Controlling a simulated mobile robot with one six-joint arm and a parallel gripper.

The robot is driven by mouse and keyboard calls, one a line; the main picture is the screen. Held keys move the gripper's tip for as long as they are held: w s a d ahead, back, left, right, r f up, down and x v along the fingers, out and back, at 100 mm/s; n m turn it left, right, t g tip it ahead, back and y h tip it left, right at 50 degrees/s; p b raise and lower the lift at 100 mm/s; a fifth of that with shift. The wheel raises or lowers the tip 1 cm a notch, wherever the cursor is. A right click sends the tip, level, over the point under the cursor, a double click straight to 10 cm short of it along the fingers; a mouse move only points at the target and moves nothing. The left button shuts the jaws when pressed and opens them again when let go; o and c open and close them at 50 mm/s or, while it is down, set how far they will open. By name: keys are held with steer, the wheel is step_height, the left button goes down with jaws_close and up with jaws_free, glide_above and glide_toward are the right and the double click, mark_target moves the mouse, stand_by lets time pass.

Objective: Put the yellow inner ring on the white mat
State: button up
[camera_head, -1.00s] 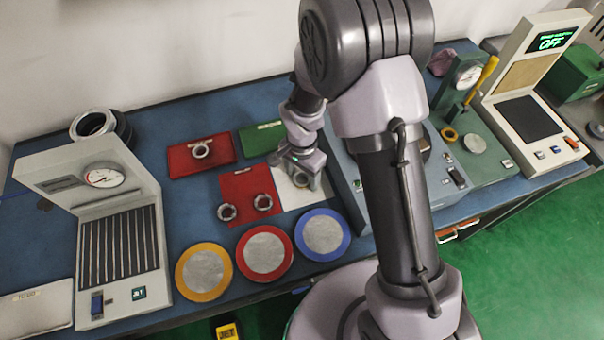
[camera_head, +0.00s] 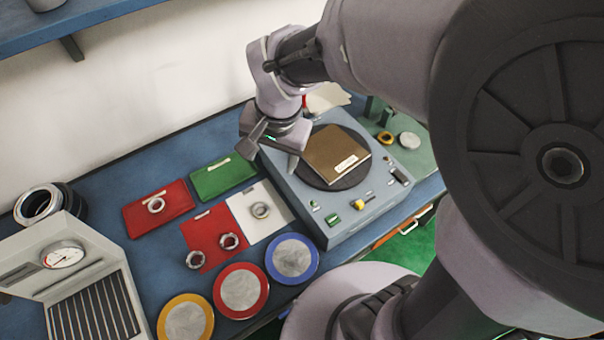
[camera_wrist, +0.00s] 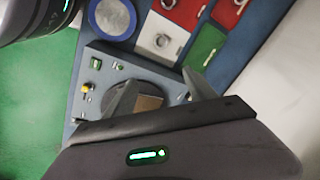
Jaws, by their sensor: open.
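The white mat (camera_head: 250,230) lies on the blue bench, with one grey-looking ring (camera_head: 261,210) flat on it. In the wrist view the mat (camera_wrist: 154,24) and its ring (camera_wrist: 163,40) also show. I cannot tell by colour whether this ring is the yellow inner ring. A small yellow ring (camera_head: 385,138) sits on the green device at the right. My gripper (camera_head: 270,160) is open and empty, raised near the left edge of the grey-blue machine. Its spread fingers (camera_wrist: 161,92) show in the wrist view, with the machine behind them.
Two rings lie on the red mat (camera_head: 204,222) beside the white one. Another ring lies on the rear red pad (camera_head: 143,218), near a green pad (camera_head: 222,180). Yellow, red and blue-rimmed discs (camera_head: 291,257) line the front. The grey-blue machine (camera_head: 325,222) carries a brown block (camera_head: 336,152).

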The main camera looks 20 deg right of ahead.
steer(key=s+d+r+n+t+y, duration=0.1)
steer(key=s+d+r+n+t, duration=0.1)
steer(key=s+r, duration=0.7)
steer(key=s+d+t, duration=0.1)
steer(key=s, duration=0.3)
steer(key=shift+d+t, duration=0.3)
steer(key=shift+d, duration=0.05)
step_height(320, 180, down, 5)
steer(key=b, duration=0.5)
steer(key=shift+f, duration=0.1)
